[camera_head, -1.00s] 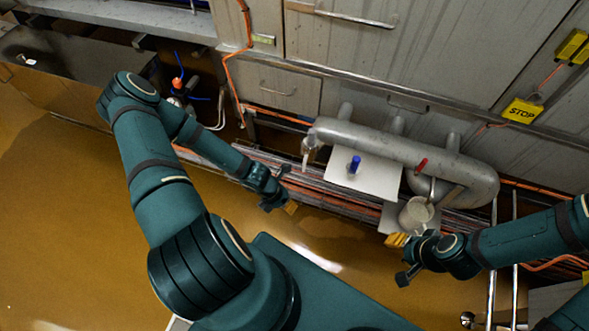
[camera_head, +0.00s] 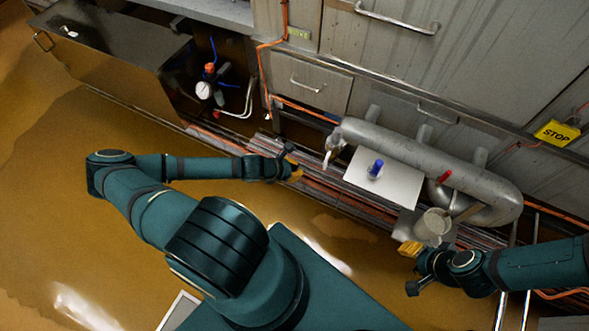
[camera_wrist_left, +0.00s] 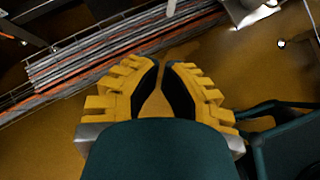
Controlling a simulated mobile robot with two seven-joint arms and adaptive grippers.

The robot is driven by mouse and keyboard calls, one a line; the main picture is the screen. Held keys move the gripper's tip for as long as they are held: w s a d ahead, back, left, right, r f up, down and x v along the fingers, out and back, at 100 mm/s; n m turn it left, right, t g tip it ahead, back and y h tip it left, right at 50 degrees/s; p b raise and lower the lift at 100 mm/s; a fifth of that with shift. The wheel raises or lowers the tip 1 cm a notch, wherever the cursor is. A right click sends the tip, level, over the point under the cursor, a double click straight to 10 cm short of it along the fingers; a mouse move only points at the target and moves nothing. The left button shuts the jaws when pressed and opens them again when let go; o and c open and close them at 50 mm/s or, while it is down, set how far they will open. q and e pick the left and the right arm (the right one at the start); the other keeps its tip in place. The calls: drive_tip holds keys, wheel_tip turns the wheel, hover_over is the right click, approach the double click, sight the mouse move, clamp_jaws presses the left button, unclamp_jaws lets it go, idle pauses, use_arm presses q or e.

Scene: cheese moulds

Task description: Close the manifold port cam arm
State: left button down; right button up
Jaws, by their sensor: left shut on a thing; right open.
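The grey pipe manifold (camera_head: 410,152) runs along the wall in the head view. A pale lever-like part (camera_head: 328,158) hangs at its left end, perhaps the cam arm; its latch state is too small to tell. A red handle (camera_head: 443,177) sits near its right side. My left gripper (camera_head: 296,174) is left of and below that end, apart from it. In the left wrist view its yellow fingers (camera_wrist_left: 161,75) are close together; whatever they grip I cannot make out. My right gripper (camera_head: 410,248) is open, with yellow fingers just below a grey cup-shaped fitting (camera_head: 432,227).
A white plate (camera_head: 400,186) with a blue knob (camera_head: 376,168) is in front of the manifold. Pipes and orange cables run along the wall foot. A gauge (camera_head: 203,90) stands left, beside a dark steel trough (camera_head: 120,60). The brown floor at left is clear.

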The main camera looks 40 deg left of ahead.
use_arm(q)
drive_tip(key=w+d+f+b, duration=0.2)
drive_tip(key=w+d+f, duration=0.1)
drive_tip(key=w, duration=0.5)
drive_tip(key=shift+f, duration=0.85)
drive_tip(key=shift+w+d+f+p, duration=0.15)
drive_tip(key=shift+w+p, duration=0.15)
drive_tip(key=shift+w, duration=0.25)
